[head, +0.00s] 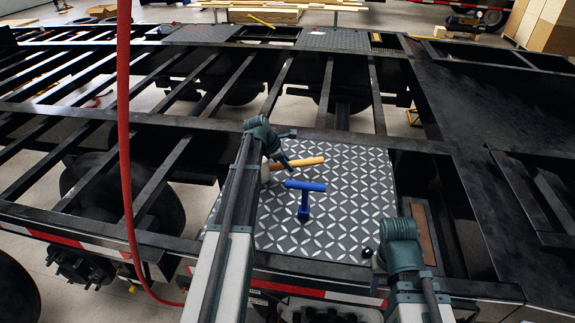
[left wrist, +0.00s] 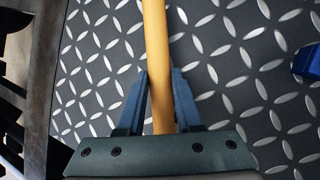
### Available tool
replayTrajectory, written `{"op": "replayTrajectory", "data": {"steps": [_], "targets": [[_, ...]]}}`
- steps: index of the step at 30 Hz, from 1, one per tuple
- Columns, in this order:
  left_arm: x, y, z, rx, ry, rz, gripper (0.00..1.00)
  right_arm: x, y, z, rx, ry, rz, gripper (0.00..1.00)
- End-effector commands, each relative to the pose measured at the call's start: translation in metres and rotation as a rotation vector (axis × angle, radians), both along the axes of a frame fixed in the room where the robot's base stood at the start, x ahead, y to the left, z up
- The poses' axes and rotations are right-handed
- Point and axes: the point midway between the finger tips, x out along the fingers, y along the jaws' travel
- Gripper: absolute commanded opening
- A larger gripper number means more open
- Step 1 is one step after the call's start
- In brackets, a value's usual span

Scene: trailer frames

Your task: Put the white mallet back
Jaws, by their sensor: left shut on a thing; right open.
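The white mallet has a yellow handle (head: 305,162) and a pale head (head: 265,172) partly hidden by my left arm. My left gripper (head: 279,156) is shut on the handle, over the diamond-patterned plate (head: 330,225). In the left wrist view the yellow handle (left wrist: 157,60) runs between the two blue fingers (left wrist: 158,105), and the head is out of sight. I cannot tell whether the mallet touches the plate. My right gripper (head: 374,257) is open at the plate's lower right; its fingers are mostly hidden.
Open gaps between black frame beams (head: 160,180) lie left of the plate. A red hose (head: 124,130) hangs at left.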

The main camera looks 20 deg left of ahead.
Motion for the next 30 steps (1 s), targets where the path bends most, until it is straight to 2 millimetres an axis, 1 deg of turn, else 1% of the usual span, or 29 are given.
{"op": "replayTrajectory", "data": {"steps": [2, 3, 7, 8, 20, 26, 30], "targets": [[0.0, 0.0, -0.003, 0.0, 0.0, 0.0, 0.0, 0.0, 0.0, -0.003, 0.0, 0.0, 0.0, 0.5], [0.0, 0.0, -0.002, 0.0, 0.0, 0.0, 0.38, 0.0, 0.0, -0.002, 0.0, 0.0, 0.0, 0.5], [0.0, 0.0, -0.002, 0.0, 0.0, 0.0, 0.61, 0.0, 0.0, -0.002, 0.0, 0.0, 0.0, 0.5], [0.0, 0.0, -0.002, 0.0, 0.0, 0.0, 0.64, 0.0, 0.0, -0.002, 0.0, 0.0, 0.0, 0.5], [0.0, 0.0, 0.001, 0.0, 0.0, 0.0, 0.64, 0.0, 0.0, 0.001, 0.0, 0.0, 0.0, 0.5], [-0.006, 0.004, 0.016, 0.0, 0.0, 0.001, 0.64, 0.0, 0.0, 0.016, 0.0, 0.0, 0.0, 0.5], [-0.014, 0.009, 0.033, 0.0, 0.001, 0.001, 0.64, 0.0, 0.0, 0.034, 0.0, 0.0, 0.0, 0.5]]}}
